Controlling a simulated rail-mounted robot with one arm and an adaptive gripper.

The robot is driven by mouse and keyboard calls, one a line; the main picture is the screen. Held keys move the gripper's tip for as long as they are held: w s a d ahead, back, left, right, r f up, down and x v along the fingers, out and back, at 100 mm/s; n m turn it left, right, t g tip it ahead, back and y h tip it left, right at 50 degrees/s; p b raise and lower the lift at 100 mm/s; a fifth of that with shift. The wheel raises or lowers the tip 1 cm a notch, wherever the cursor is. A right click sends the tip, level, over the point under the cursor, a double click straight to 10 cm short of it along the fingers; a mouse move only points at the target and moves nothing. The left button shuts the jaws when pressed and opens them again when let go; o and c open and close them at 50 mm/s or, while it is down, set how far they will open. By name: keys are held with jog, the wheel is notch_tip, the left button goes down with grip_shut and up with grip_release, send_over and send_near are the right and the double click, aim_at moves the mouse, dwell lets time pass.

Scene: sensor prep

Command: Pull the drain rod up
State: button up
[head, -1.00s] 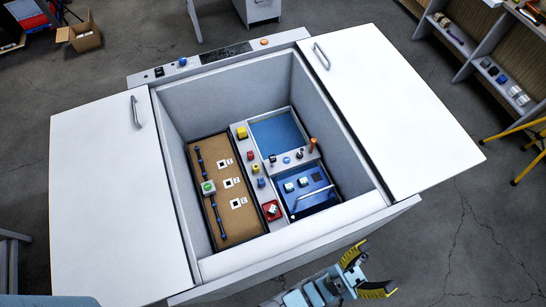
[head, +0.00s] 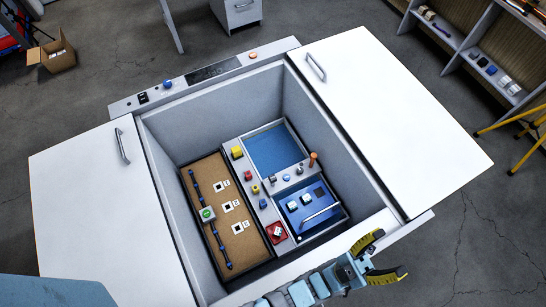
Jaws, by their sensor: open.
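An upright orange-brown rod (head: 313,159), which looks like the drain rod, stands at the right end of the ledge between the two blue basins. The rear basin (head: 275,150) has a plain blue surface. My gripper (head: 393,254) is open and empty, its two yellow-and-black fingers spread apart. It is at the front right edge of the open cabinet, outside the well, in front of and to the right of the rod. The rod's lower end is hidden.
The front blue tray (head: 329,221) holds small blocks and a pale bar. A cork board (head: 240,243) with white markers lies at left. Coloured knobs line a grey strip (head: 264,216). The well's walls and two open lids (head: 395,120) surround everything. Space above the well is clear.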

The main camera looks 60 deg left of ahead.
jog(key=w+a+f+n+g+y+b, duration=0.4)
jog(key=w+a+f, duration=0.3)
jog(key=w+f, duration=0.55)
jog(key=w+a+f+n+g+y+b, duration=0.15)
jog(key=w+a+f+g+b, duration=0.25)
jog(key=a+f, duration=0.6)
jog(key=w+a+f+n+g+y+b, duration=0.1)
jog(key=w+a+f+n+g+b, duration=0.25)
jog(key=a+f, duration=0.6)
jog(key=w+a+f+n+g+y+b, duration=0.2)
jog(key=w+a+f+g+b, duration=0.3)
jog(key=a+f, duration=0.5)
jog(key=s+a+f+n+g+h+b, duration=0.15)
jog(key=a+f+n+g+b, duration=0.35)
jog(key=a+f, duration=0.8)
jog(key=n+g+h+b, duration=0.2)
jog(key=g+h+b, duration=0.6)
jog(key=g+b, duration=0.3)
send_over(273, 178)
jog(key=b, duration=0.1)
jog(key=shift+t, duration=0.45)
jog(key=shift+a+f+b, duration=0.15)
jog(key=shift+f+b, duration=1.85)
jog(key=shift+f, duration=6.6)
